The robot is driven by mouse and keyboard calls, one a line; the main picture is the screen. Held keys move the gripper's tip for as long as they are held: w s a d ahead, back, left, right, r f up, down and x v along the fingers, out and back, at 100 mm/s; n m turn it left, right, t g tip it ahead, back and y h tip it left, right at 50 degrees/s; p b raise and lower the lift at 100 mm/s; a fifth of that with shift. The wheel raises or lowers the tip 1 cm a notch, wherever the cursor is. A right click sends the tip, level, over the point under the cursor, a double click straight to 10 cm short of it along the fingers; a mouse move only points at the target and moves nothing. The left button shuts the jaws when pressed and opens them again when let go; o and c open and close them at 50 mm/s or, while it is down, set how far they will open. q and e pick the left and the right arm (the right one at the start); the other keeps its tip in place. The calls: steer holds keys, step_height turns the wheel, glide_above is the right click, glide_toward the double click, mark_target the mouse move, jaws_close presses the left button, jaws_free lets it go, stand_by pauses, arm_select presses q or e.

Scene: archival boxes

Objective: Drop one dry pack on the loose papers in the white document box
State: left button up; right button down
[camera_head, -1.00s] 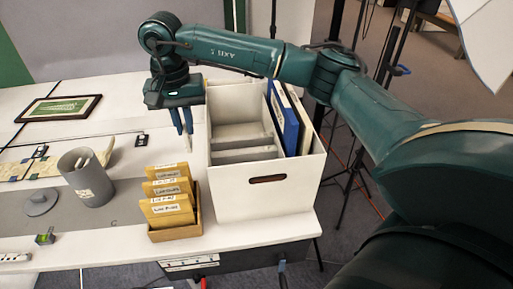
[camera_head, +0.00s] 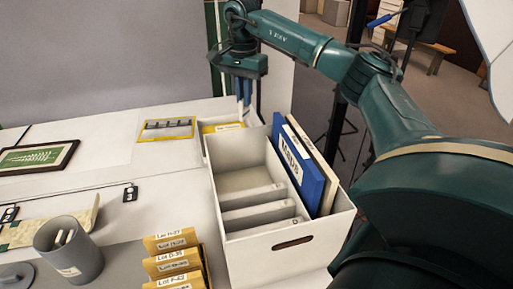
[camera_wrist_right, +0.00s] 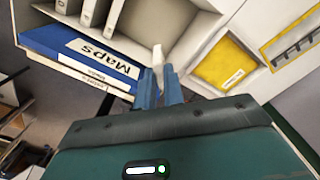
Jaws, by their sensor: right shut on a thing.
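The white document box (camera_head: 290,258) stands open on the table. It holds several grey-white upright files (camera_head: 252,199), a blue "Maps" binder (camera_head: 297,165) and a pale folder (camera_head: 318,165). Loose papers cannot be made out clearly; the box's open far part (camera_head: 238,155) shows a pale floor. My right gripper (camera_head: 245,98) is above the box's far edge, its fingers pointing down. In the right wrist view the gripper (camera_wrist_right: 160,80) is shut on a small white pack (camera_wrist_right: 158,54), which sticks out past the fingertips beside the box's rim. My left gripper is out of view.
Yellow packets (camera_head: 222,127) and a yellow-framed tray (camera_head: 167,129) lie behind the box. Lot envelopes (camera_head: 172,262) stand at its left front, near a grey cup (camera_head: 70,250). A framed green picture (camera_head: 36,157) lies at far left.

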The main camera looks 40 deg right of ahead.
mark_target(246, 113)
steer(key=f, duration=0.4)
steer(key=shift+s+f, duration=0.15)
steer(key=shift+s, duration=0.15)
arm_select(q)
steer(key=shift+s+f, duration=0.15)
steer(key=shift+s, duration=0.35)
arm_select(e)
steer(key=shift+f, duration=0.7)
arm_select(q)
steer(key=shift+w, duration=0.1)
arm_select(e)
steer(key=c, duration=1.4)
jaws_free()
steer(key=shift+c, duration=0.2)
steer(key=shift+r, duration=0.1)
arm_select(q)
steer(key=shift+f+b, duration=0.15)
steer(key=shift+b, duration=0.45)
arm_select(e)
step_height(246, 113, up, 13)
